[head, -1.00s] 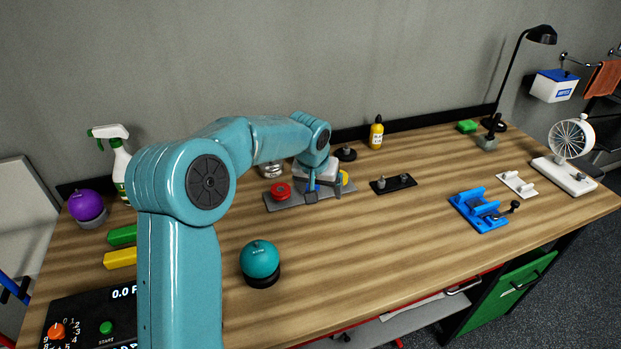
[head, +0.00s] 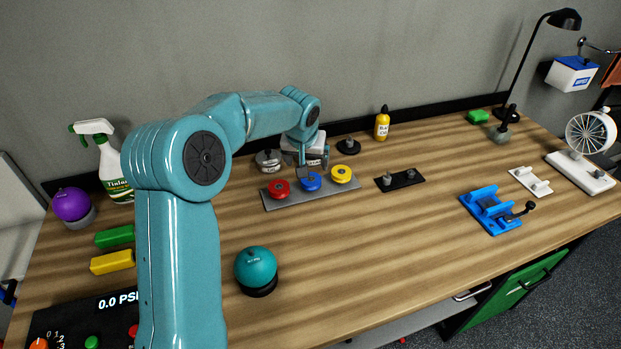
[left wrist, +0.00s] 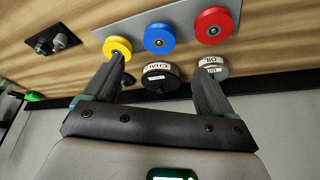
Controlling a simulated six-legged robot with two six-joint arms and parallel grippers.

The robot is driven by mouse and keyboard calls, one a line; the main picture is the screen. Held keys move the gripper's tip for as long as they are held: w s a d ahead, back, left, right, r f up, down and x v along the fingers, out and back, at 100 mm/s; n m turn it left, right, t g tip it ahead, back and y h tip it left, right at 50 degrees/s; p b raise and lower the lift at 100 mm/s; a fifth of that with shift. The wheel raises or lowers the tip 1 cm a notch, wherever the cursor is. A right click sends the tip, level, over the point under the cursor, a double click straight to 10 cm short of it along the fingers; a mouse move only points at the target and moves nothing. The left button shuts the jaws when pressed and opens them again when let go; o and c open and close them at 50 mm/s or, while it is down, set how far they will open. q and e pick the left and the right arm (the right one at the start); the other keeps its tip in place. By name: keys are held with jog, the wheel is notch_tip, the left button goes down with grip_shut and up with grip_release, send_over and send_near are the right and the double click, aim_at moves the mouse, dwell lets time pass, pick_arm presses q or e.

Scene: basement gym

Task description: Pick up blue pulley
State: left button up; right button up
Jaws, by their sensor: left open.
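The blue pulley (head: 309,181) sits on a grey plate (head: 291,200) between a red pulley (head: 279,189) and a yellow pulley (head: 341,174). My left gripper (head: 315,165) is just behind the blue pulley in the head view and partly covers its back edge. In the left wrist view the blue pulley (left wrist: 160,38) lies beyond the fingertips, about midway between them. The gripper (left wrist: 163,72) is open and nothing is between its jaws. Whether a fingertip touches a pulley I cannot tell. My right gripper is not in view.
A chalk container (left wrist: 160,77) and an oil tin (left wrist: 209,68) stand close to the fingers. A black plate with posts (head: 400,180) lies to the right, then a blue fixture (head: 491,209). A teal dome (head: 256,267) stands in front. Bare wood lies in the middle.

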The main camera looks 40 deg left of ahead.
pick_arm(q)
send_over(311, 179)
jog(key=s+d, duration=0.2)
notch_tip(311, 179, down, 5)
jog(key=shift+s+a+f+p, duration=0.15)
jog(key=shift+s+f+p, duration=0.15)
jog(key=shift+f+p, duration=0.15)
jog(key=p+x, duration=0.1)
jog(key=x, duration=0.4)
jog(key=shift+w+a+p, duration=0.2)
jog(key=shift+p, duration=0.2)
jog(key=shift+s, duration=0.1)
jog(key=shift+d, duration=0.1)
jog(key=shift+f, duration=0.1)
jog(key=c, duration=0.9)
jog(key=shift+c, duration=1.2)
